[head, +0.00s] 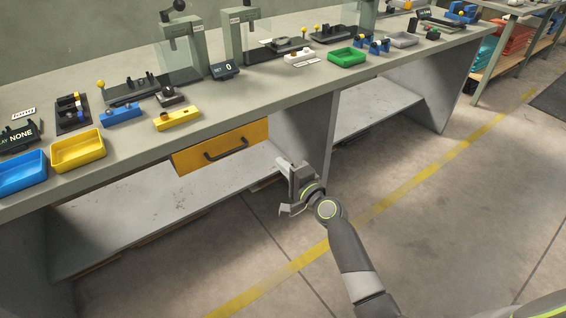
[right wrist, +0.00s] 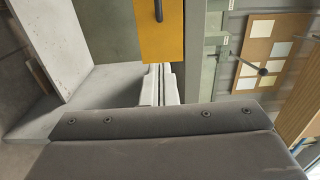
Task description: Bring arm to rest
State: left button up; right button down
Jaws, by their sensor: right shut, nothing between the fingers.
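My right arm comes in from the lower right of the head view. Its gripper (head: 287,178) is in front of the workbench, over the floor to the right of the yellow drawer (head: 215,146). The right wrist view shows the two pale fingers (right wrist: 158,88) together with nothing between them. In that view the yellow drawer (right wrist: 178,35) is beyond the fingertips, and the gripper looks apart from it. The dark drawer handle (head: 226,150) is free of the gripper. My left gripper is in neither view.
The workbench (head: 262,108) carries a blue bin (head: 22,174), a yellow bin (head: 78,152), a green bin (head: 347,58) and several fixtures. A lower shelf (head: 150,208) runs beneath it. The floor (head: 450,220) to the right is clear, with a yellow line.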

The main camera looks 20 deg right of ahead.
jog(key=s+d+f+n+g+h+p, duration=0.2)
jog(key=s+d+f+n+g+p, duration=0.15)
jog(key=s+f, duration=0.8)
jog(key=s+d+f+n+g+h+p, duration=0.2)
jog(key=s+d+f+g+h, duration=0.25)
jog(key=f, duration=1.15)
pick_arm(q)
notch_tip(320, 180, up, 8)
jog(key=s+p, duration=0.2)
jog(key=p, duration=0.3)
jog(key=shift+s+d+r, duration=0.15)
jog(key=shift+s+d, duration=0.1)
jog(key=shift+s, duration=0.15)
pick_arm(e)
jog(key=s+d+f+n+g, duration=0.2)
jog(key=s+f, duration=0.1)
jog(key=s, duration=1)
jog(key=s+d+f+n+g, duration=0.2)
jog(key=s+f+n+g, duration=0.1)
jog(key=s, duration=1)
jog(key=s+d+f+n+g, duration=0.2)
jog(key=s+f, duration=0.3)
jog(key=s, duration=0.9)
jog(key=shift+d+f+n+g+h, duration=0.25)
jog(key=shift+n+g+h, duration=0.1)
jog(key=shift+n+g, duration=0.1)
